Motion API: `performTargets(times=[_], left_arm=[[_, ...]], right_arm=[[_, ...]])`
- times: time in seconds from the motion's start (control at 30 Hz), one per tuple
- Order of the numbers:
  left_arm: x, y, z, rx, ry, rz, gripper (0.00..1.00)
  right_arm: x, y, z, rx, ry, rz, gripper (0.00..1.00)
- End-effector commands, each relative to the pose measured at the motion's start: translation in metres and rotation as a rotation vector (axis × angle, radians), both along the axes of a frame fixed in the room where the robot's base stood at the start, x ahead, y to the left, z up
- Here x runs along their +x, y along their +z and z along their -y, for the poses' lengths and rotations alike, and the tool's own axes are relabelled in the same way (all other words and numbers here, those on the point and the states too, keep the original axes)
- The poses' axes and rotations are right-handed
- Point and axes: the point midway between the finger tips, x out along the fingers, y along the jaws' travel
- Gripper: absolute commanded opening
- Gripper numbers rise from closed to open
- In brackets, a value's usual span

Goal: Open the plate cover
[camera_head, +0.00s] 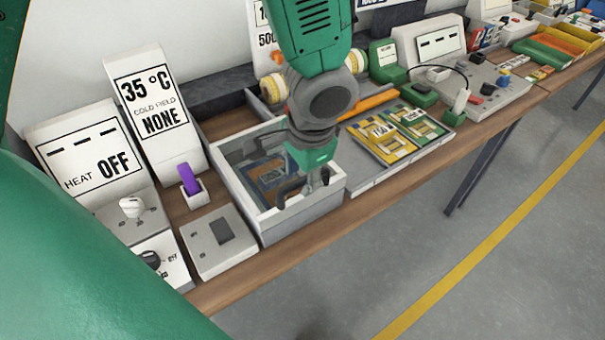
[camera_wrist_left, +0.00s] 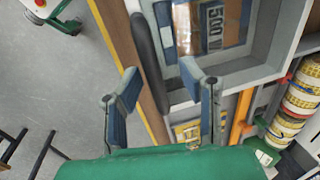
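The plate cover (camera_head: 250,150) looks like a clear pane over a white-walled box (camera_head: 299,218) on the bench. Its dark bar handle (camera_head: 290,187) runs along the front side of the box and also shows in the left wrist view (camera_wrist_left: 147,45). My left gripper (camera_head: 318,182) is over the front right part of the box, pointing down. In the left wrist view its two fingers (camera_wrist_left: 160,76) are spread apart, with the handle between them in the picture. I cannot tell whether they touch it. The cover looks down. My right gripper is not in view.
A heat panel reading OFF (camera_head: 88,155) and a cold field sign (camera_head: 150,105) stand at left, near a purple-topped piece (camera_head: 190,180) and a grey switch box (camera_head: 219,241). Yellow and green framed cards (camera_head: 380,138) lie right of the box. Floor is clear in front.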

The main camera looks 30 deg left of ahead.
Motion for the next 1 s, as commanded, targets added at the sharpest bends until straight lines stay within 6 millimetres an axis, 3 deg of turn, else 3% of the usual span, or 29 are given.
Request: performTargets(times=[0.2, 0.23, 0.3, 0.33, 0.63, 0.77, 1.0], left_arm=[[0.0, 0.0, 0.003, 0.003, -0.001, 0.0, 0.34], [0.0, 0.0, 0.003, 0.003, -0.001, 0.0, 0.31], [0.0, 0.0, 0.003, 0.003, -0.002, 0.0, 0.06], [0.0, 0.0, 0.003, 0.003, -0.002, 0.0, 0.0], [0.002, 0.001, -0.002, -0.002, -0.002, 0.001, 0.0], [0.009, 0.002, -0.018, 0.0, 0.0, -0.001, 0.0], [0.033, 0.003, -0.076, 0.0, 0.006, -0.001, 0.0]], right_arm=[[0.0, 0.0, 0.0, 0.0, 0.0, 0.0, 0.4], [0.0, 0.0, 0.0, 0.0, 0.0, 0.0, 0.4], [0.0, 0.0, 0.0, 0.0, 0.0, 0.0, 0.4], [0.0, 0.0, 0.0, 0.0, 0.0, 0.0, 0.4], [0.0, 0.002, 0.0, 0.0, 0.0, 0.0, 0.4], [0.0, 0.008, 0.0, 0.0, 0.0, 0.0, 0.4], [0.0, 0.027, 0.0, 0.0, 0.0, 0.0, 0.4]])
